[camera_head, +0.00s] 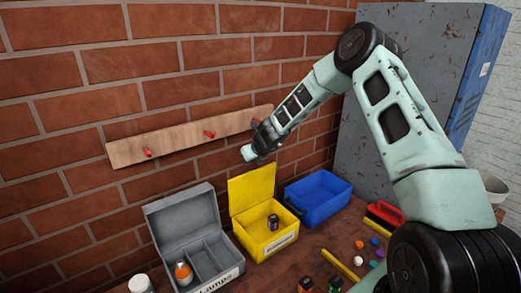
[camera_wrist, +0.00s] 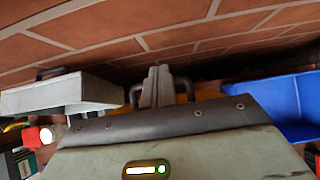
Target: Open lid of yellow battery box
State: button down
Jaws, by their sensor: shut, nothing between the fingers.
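The yellow battery box (camera_head: 285,240) stands on the table between a grey box and a blue bin. Its yellow lid (camera_head: 251,188) is up, standing open at the back near the wall. A small dark battery-like item (camera_head: 273,222) is inside the box. My gripper (camera_head: 248,153) is just above the lid's top edge and looks apart from it. In the wrist view my gripper (camera_wrist: 157,85) has its fingers together, with nothing between them. A strip of yellow (camera_wrist: 207,95) shows behind the fingers; most of the box is hidden there by my wrist.
The blue bin (camera_head: 318,195) is at right. A wooden rail (camera_head: 180,138) with red pegs is on the brick wall behind. Small coloured pieces lie at the right of the table.

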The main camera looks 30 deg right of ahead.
jog(key=v, duration=1.4)
jog(key=shift+b, duration=0.3)
